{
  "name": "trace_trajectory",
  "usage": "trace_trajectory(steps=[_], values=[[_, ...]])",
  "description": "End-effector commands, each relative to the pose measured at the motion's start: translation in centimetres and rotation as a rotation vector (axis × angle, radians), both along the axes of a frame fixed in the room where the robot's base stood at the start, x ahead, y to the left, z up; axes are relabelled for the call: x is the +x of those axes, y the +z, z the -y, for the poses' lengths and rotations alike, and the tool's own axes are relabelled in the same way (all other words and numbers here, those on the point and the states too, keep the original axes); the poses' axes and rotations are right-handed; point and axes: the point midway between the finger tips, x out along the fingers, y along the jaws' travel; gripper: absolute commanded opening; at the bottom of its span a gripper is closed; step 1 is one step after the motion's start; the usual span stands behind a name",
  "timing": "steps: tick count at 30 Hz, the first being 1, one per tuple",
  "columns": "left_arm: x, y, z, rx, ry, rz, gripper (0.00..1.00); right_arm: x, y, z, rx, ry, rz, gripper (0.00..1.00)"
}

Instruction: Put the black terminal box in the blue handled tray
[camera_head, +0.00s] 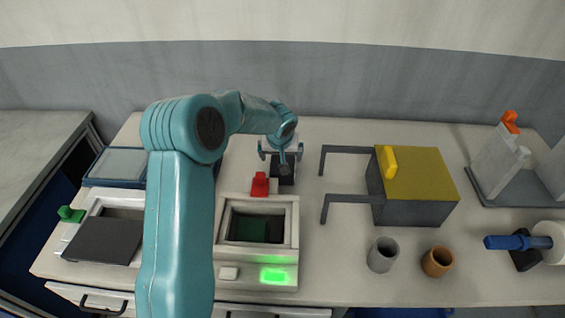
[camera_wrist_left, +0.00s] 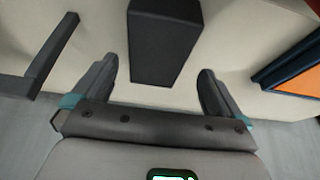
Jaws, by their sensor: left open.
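The black terminal box (camera_head: 284,174) is a dark block on the table, past the grey machine with the green light. It also shows in the left wrist view (camera_wrist_left: 165,45), upper middle, beyond the fingers. My left gripper (camera_head: 281,152) is open and points down above the box; its fingers (camera_wrist_left: 160,92) are apart with nothing between them. A blue-rimmed tray with a pale grey inside (camera_head: 118,163) lies at the left, partly hidden by my left arm; no handle is clear. My right gripper is not in view.
A red lever (camera_head: 260,184) stands just in front of the box. To the right is a yellow-topped grey block (camera_head: 420,178) with dark bars. A grey cup (camera_head: 382,254) and a brown cup (camera_head: 437,261) stand near the front. A blue-edged orange panel (camera_wrist_left: 297,67) shows at the wrist view's right.

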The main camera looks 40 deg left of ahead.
Motion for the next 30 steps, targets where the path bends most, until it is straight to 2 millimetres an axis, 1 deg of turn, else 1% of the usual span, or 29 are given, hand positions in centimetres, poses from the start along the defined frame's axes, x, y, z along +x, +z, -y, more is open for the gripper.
trace_trajectory(steps=[4, 8, 9, 12, 15, 20, 23, 24, 26, 27, 30], values=[[0.5, -1.0, -0.3, -0.002, 0.001, -0.002, 1.00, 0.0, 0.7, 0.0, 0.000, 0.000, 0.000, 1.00], [1.4, -2.9, -0.8, -0.002, 0.000, -0.004, 1.00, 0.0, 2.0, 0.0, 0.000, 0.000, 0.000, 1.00], [1.6, -3.6, -1.0, -0.001, 0.000, -0.003, 1.00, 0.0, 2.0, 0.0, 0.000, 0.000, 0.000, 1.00], [2.0, -4.7, -1.3, -0.001, 0.001, -0.001, 1.00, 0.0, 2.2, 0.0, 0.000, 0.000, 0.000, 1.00], [2.2, -5.0, -1.4, 0.000, 0.001, 0.002, 1.00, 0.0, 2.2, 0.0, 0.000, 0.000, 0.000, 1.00], [2.2, -5.0, -1.4, 0.000, 0.001, 0.002, 1.00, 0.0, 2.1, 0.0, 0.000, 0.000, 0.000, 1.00], [2.1, -5.0, -1.4, 0.000, 0.001, 0.002, 0.71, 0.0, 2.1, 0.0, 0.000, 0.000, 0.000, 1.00], [2.1, -5.0, -1.4, 0.000, 0.001, 0.002, 0.58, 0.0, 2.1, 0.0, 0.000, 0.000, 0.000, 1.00], [2.1, -5.0, -1.4, 0.000, 0.001, 0.002, 0.38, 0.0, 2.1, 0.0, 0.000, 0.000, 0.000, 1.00], [2.1, -5.0, -1.4, 0.000, 0.001, 0.002, 0.27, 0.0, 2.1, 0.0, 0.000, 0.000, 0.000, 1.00], [2.2, -4.9, -1.5, 0.001, 0.000, 0.004, 0.27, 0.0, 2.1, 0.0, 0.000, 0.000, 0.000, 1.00]])
